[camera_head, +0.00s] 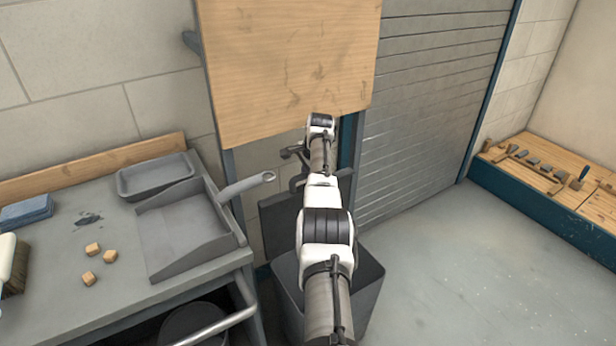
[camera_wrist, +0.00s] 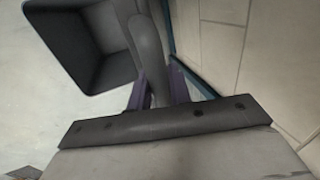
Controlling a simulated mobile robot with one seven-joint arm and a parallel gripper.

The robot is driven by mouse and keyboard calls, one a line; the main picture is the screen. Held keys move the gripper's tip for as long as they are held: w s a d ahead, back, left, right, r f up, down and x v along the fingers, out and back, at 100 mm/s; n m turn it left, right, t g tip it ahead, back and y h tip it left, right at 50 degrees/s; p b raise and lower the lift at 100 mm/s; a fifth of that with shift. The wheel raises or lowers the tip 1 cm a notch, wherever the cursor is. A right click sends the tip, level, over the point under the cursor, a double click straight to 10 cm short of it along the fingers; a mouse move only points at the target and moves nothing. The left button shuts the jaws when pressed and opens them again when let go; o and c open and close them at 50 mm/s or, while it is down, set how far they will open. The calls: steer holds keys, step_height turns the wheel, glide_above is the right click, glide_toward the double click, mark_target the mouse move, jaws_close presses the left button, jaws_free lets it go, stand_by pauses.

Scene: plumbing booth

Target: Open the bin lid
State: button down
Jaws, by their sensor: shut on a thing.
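The dark grey bin (camera_head: 366,279) stands on the floor right of the workbench, partly hidden behind my arm. Its mouth is open, and the bin (camera_wrist: 75,86) shows empty inside in the wrist view. The bin lid (camera_head: 277,222) is raised, a dark panel standing steeply at the back of the bin by the wall. My gripper (camera_wrist: 160,88) has its purple fingers closed around a curved dark grey bar (camera_wrist: 147,50), which seems to be part of the lid. Where the bar joins the lid is not clear. In the head view, my arm hides most of the grip.
On the workbench (camera_head: 120,262) at left lie a dustpan (camera_head: 180,238) with its handle towards the bin, a tray (camera_head: 155,178) and several small blocks (camera_head: 92,249). A wooden board (camera_head: 285,55) hangs above the lid. The floor (camera_head: 450,260) at right is clear.

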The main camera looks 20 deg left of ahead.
steer(key=shift+w+a+r, duration=0.1)
steer(key=shift+w+a, duration=0.15)
steer(key=shift+a, duration=0.2)
steer(key=c, duration=1.3)
jaws_free()
steer(key=shift+c, duration=0.2)
steer(key=shift+d+r, duration=0.1)
steer(key=shift+d+r, duration=0.15)
steer(key=shift+r, duration=0.45)
steer(key=b+v, duration=0.2)
steer(key=v, duration=1)
steer(key=shift+s+r, duration=0.15)
steer(key=shift+r, duration=0.05)
steer(key=shift+d, duration=0.1)
